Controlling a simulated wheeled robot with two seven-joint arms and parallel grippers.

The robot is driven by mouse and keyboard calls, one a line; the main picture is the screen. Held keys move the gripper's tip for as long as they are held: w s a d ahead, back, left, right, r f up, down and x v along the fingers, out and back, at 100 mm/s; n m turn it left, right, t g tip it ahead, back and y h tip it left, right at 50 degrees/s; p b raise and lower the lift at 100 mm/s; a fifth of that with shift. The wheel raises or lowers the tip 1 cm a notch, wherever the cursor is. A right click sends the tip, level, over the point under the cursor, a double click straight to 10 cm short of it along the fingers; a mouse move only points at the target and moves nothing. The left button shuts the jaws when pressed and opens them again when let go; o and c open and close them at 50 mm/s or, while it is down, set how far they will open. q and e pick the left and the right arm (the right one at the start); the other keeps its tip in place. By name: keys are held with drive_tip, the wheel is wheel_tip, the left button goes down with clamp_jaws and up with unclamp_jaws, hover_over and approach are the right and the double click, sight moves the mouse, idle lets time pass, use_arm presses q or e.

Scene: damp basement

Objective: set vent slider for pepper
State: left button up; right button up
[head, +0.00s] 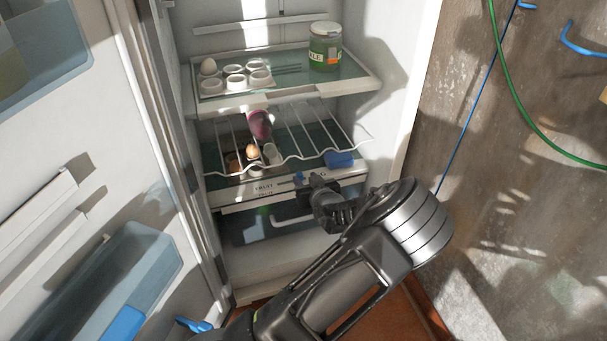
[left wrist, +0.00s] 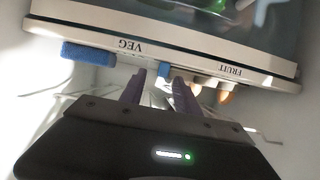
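The vent strip (head: 237,203) runs along the front edge of the fridge drawer, marked FRUIT at its left in the head view. The left wrist view shows the strip (left wrist: 60,32) upside down, with VEG at left and FRUIT at right. A small blue slider knob (head: 299,177) sits between the two words; it also shows in the left wrist view (left wrist: 163,71). My left gripper (head: 314,181) is at the strip. In the left wrist view its fingers (left wrist: 159,78) are apart, with the knob between their tips; contact cannot be told. No pepper is clearly identifiable. My right gripper is out of view.
A blue block (head: 339,159) lies above the strip's right end. Above, a glass shelf (head: 290,85) holds egg cups and a green jar (head: 325,47). The open door (head: 120,120) stands left.

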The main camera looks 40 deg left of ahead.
use_arm(q)
drive_tip(key=p+v, duration=0.1)
drive_tip(key=v, duration=0.3)
drive_tip(key=shift+s+d, duration=0.1)
idle(0.4)
